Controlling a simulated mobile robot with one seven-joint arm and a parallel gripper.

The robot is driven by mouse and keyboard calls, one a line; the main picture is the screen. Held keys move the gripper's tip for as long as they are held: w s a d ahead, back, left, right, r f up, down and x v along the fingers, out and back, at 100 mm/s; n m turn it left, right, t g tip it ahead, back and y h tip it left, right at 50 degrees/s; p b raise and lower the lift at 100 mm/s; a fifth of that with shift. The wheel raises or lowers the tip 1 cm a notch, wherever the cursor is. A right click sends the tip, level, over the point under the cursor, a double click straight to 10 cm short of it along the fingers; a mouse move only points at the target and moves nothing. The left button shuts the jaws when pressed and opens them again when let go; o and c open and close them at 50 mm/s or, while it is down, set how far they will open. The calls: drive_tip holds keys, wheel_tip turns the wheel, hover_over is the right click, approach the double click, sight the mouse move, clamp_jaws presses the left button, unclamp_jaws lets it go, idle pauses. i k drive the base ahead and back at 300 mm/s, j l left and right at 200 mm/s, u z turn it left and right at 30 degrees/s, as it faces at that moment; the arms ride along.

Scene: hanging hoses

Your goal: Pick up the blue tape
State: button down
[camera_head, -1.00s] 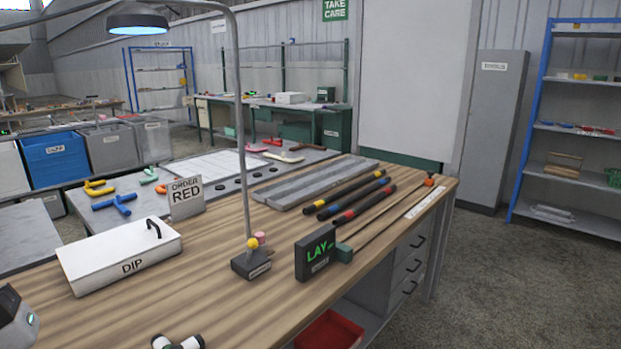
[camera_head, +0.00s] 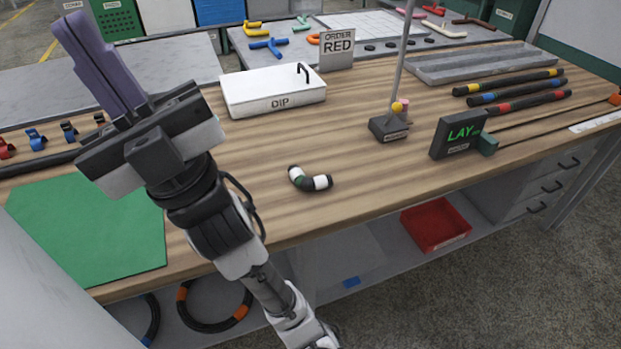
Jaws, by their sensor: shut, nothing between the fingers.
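No roll of tape is plain to see. A small flat blue piece (camera_head: 351,281) lies on the lower shelf under the bench; I cannot tell if it is the tape. Blue also shows as a band on a black rod (camera_head: 515,91) at the right of the bench, and on a small blue clip (camera_head: 69,131) at the left. My gripper (camera_head: 82,28) is raised at the upper left, its purple fingers pointing up and together, with nothing between them. It is well apart from all these blue things.
A red tray (camera_head: 435,226) and coiled hoses sit below. The bench's front middle is mostly clear.

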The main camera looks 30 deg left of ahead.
sight(36, 141)
drive_tip(key=u, duration=2.3)
drive_tip(key=j+z, duration=0.25)
drive_tip(key=j, duration=0.55)
drive_tip(key=j+z, duration=0.3)
drive_tip(key=j, duration=0.5)
drive_tip(key=i, duration=0.9)
